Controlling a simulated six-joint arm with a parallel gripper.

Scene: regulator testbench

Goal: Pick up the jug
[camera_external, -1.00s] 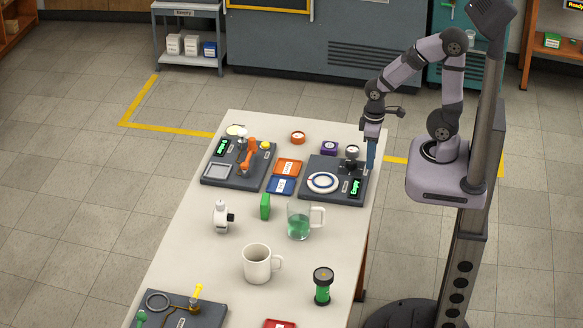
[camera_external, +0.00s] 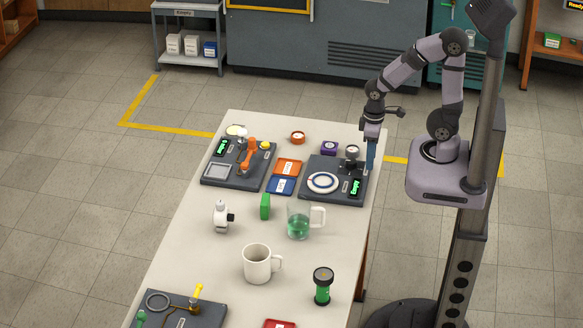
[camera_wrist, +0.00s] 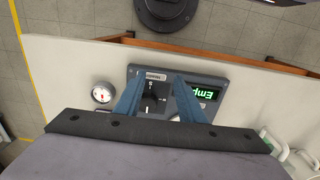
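The jug (camera_external: 299,222) is clear, with green liquid inside and a pale handle on its right side. It stands upright on the table, right of centre. My gripper (camera_external: 370,165) is over the table's far right edge, beside the right test panel, behind and to the right of the jug and well apart from it. In the wrist view, the two blue fingers of my gripper (camera_wrist: 158,88) are apart with nothing held between them, above a panel with a black knob. A pale, clear shape at that view's lower right may be part of the jug; I cannot tell.
The panel (camera_external: 324,198) behind the jug holds a ringed plate and a green display. Bare table (camera_external: 205,260) lies to the left.

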